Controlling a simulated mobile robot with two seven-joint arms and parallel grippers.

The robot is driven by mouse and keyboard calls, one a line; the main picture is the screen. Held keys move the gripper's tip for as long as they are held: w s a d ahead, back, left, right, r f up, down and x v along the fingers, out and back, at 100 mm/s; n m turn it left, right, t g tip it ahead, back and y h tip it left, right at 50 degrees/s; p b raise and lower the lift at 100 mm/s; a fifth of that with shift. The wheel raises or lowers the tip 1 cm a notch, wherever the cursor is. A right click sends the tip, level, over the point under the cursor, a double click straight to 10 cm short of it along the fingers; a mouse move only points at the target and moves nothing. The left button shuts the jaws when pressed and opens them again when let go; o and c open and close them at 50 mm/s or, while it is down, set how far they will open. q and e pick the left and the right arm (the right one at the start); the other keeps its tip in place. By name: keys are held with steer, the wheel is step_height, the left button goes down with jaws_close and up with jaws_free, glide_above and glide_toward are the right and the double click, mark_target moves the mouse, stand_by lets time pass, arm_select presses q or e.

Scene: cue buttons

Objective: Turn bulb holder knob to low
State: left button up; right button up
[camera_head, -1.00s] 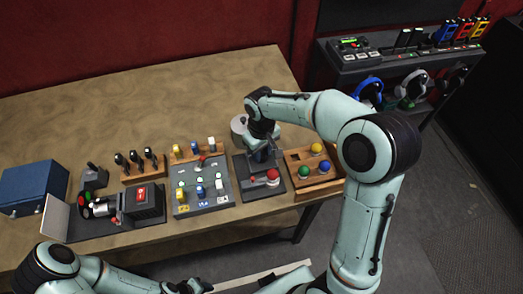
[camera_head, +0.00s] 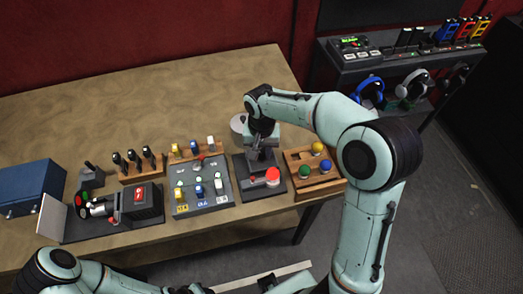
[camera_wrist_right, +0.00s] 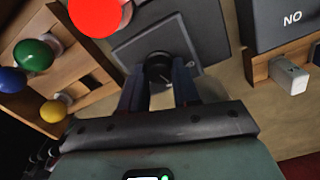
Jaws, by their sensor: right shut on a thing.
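The bulb holder, a dark plate (camera_head: 244,188) with a lit red bulb (camera_head: 272,174), stands near the table's front edge. In the right wrist view the red bulb (camera_wrist_right: 95,12) glows bright at the top, and the black round knob (camera_wrist_right: 158,66) sits on the holder's grey box (camera_wrist_right: 165,40). My right gripper (camera_wrist_right: 159,82) has a finger on each side of the knob and is shut on it. In the head view my right gripper (camera_head: 262,160) covers the knob, so its setting is hidden. My left arm is low at the bottom edge; its finger state is unclear.
A wooden tray (camera_head: 329,189) with green, blue and yellow bulbs is close on the right. A grey switch panel (camera_head: 222,188) is close on the left. A grey round object (camera_head: 238,122) stands behind. The back of the table (camera_head: 150,95) is clear.

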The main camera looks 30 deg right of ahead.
mark_target(261, 154)
arm_select(q)
steer(key=shift+s+f, duration=0.15)
steer(key=shift+f, duration=0.05)
arm_select(e)
steer(key=m, duration=0.3)
steer(key=shift+m, duration=0.3)
steer(key=o, duration=1.1)
steer(key=shift+c, duration=0.2)
arm_select(q)
steer(key=shift+w+r+p, duration=0.7)
steer(key=shift+w+r, duration=0.15)
steer(key=shift+r, duration=0.3)
arm_select(e)
step_height(261, 154, up, 14)
steer(key=shift+f, duration=0.25)
